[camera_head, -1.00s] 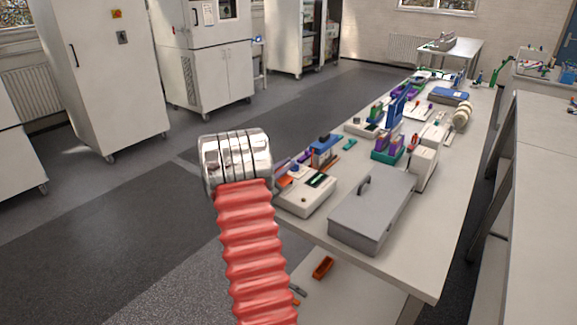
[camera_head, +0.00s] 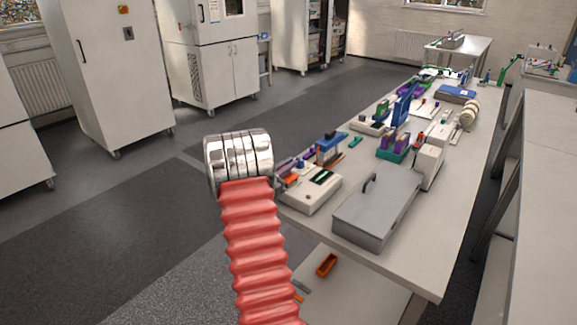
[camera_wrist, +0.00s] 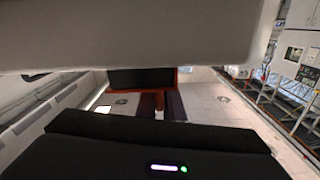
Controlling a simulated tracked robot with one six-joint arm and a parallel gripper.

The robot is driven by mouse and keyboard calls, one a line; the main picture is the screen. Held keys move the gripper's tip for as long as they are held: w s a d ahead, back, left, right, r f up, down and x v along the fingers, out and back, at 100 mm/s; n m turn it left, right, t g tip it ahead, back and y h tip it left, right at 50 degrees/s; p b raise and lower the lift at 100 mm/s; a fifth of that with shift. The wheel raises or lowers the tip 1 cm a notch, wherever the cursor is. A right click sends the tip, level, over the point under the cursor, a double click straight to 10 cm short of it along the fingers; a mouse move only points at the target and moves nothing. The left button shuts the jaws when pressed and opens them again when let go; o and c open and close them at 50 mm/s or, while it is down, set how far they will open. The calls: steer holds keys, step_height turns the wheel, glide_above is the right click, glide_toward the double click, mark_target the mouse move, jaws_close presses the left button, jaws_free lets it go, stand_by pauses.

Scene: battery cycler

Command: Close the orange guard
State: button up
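An orange piece (camera_head: 291,180) shows in the head view, partly hidden behind my silver wrist, on the near left side of the table beside a white device with a screen (camera_head: 313,191). I cannot tell for sure that it is the guard, or how far open it stands. In the wrist view, a dark panel with an orange-red edge (camera_wrist: 177,78) is at the middle, with an orange-brown upright below it. A dark body with a small lit strip fills the bottom, and a large pale shape covers the top. My gripper's fingers cannot be made out in either view.
A grey lidded box (camera_head: 375,212) sits at the table's near end. A blue-topped device (camera_head: 330,146) and several coloured items stand behind. An orange bin (camera_head: 327,265) lies on the lower shelf. Dark floor (camera_head: 120,220) to the left is clear.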

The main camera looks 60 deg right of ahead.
steer(key=o, duration=0.5)
steer(key=shift+f, duration=0.1)
steer(key=shift+c, duration=0.2)
steer(key=shift+a, duration=0.15)
steer(key=w+a, duration=0.2)
steer(key=a, duration=1.1)
steer(key=shift+a, duration=0.2)
steer(key=shift+w, duration=0.1)
